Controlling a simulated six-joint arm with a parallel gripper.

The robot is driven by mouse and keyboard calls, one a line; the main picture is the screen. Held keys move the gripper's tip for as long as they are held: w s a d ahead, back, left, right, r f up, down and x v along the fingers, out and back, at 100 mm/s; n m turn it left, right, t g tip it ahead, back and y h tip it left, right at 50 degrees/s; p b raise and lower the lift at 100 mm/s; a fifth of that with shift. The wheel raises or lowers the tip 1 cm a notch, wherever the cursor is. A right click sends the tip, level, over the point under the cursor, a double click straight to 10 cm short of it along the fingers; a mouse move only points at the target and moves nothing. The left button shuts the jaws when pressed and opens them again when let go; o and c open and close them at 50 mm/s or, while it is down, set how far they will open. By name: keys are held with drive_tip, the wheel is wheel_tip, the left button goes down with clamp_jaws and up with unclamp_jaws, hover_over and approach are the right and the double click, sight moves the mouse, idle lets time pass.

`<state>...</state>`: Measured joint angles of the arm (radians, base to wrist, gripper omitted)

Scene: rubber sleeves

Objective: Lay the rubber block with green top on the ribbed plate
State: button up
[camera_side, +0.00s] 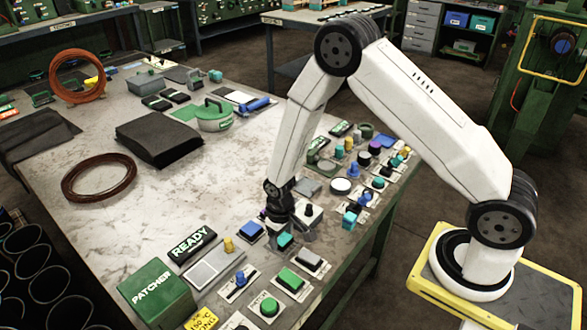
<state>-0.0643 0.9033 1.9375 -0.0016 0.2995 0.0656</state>
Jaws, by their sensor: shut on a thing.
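My gripper (280,224) points down over the crowded right part of the table. It is shut on a small dark block with a teal-green top (285,239), which I take for the rubber block. The dark fingers hide part of it, and I cannot tell whether it touches the surface below. A pale grey plate (201,276) lies to the lower left, in front of the READY sign; it looks like the ribbed plate, but its ribs are too small to make out. The gripper is to its right and apart from it.
A blue-topped block (250,231) and a yellow peg (228,244) stand between gripper and plate. Several buttons and blocks crowd the right edge. The table's middle (190,190) is clear.

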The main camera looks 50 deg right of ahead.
sight(282, 238)
drive_tip(key=shift+f, duration=0.1)
drive_tip(key=o, duration=1.2)
drive_tip(key=shift+r, duration=6.15)
